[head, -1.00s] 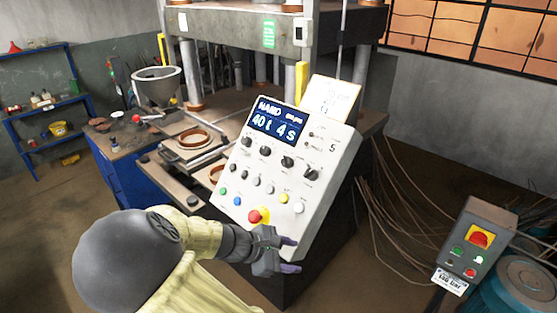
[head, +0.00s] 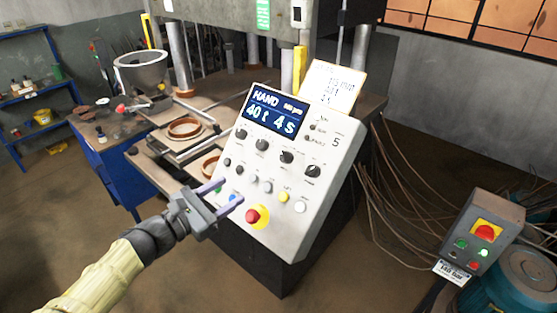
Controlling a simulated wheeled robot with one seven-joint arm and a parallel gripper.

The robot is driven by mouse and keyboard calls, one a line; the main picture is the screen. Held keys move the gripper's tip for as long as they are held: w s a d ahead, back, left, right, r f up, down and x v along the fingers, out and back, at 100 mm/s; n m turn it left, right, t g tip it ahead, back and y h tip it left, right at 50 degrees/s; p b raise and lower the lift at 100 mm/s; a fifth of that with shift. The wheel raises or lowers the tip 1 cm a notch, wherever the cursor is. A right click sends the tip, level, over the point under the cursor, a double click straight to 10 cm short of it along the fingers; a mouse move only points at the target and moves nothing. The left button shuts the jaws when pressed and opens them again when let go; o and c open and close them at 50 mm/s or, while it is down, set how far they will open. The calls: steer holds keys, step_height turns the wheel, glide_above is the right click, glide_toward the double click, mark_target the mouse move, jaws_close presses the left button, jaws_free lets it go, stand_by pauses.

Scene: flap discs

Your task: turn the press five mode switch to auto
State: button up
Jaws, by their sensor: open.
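The white press control panel (head: 322,192) carries a small number 5 at its upper right. Its blue display (head: 272,112) reads HAND and 40 t 4 s. Below the display is a row of black rotary knobs, including a left knob (head: 241,133), a middle one (head: 287,157) and a right one (head: 312,170). Their labels are too small to read, so I cannot tell which is the mode switch. My gripper (head: 230,191) is open and empty, in front of the panel's lower left, below the knobs. Its fingers partly cover the lower-left buttons.
A red mushroom button (head: 252,216) on a yellow ring is close to my gripper. Coloured buttons line the panel's lower part. A paper note (head: 331,88) stands behind the panel top. A grey box with a red switch (head: 487,232) is at the right, with loose cables between.

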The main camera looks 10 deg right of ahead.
mark_target(283, 159)
steer(key=p+x, duration=0.4)
steer(key=x, duration=1.2)
steer(key=shift+d+r, duration=0.1)
steer(key=shift+r, duration=0.05)
steer(key=shift+w+d+p, duration=0.35)
steer(key=shift+d, duration=0.1)
steer(key=c, duration=0.9)
